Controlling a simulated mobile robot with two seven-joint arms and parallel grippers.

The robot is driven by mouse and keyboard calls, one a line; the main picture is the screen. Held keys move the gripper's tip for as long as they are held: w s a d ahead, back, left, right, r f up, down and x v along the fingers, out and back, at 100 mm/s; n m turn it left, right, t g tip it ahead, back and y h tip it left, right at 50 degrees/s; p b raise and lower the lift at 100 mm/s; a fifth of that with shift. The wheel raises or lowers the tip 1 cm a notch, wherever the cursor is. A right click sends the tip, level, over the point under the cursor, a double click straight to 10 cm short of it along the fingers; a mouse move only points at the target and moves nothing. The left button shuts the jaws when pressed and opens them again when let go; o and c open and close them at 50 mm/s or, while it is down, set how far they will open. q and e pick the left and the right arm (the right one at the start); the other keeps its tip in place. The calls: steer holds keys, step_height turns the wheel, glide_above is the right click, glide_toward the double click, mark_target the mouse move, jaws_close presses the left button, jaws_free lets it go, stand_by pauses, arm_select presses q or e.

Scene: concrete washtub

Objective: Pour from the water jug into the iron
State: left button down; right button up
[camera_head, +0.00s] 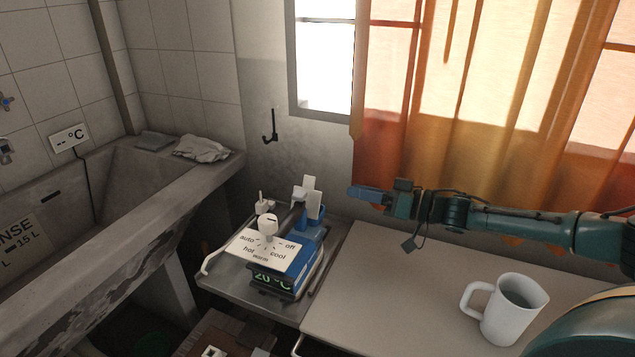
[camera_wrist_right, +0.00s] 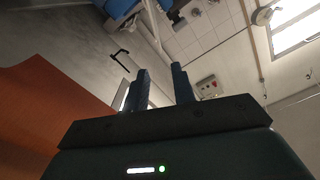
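A white jug (camera_head: 512,312) with a handle on its left side stands upright on the table at the lower right. What it contains is hard to tell. A blue appliance that seems to be the iron (camera_head: 306,262) sits left of the table, with a dial card marked auto, off, hot and cool and a green display reading 20 °C. My right gripper (camera_head: 366,193) is above the table's back edge, right of the iron and well away from the jug. Its two fingers (camera_wrist_right: 162,88) stand apart with nothing between them in the right wrist view. My left gripper is out of view.
The light table (camera_head: 400,285) is bare between iron and jug. The iron's metal stand (camera_head: 222,279) adjoins it. A concrete washtub (camera_head: 130,235) with a crumpled cloth (camera_head: 202,149) on its rim fills the left. Orange curtains (camera_head: 480,90) hang close behind my right arm.

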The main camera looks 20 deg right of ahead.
steer(key=x, duration=1)
jaws_close()
stand_by(1.2)
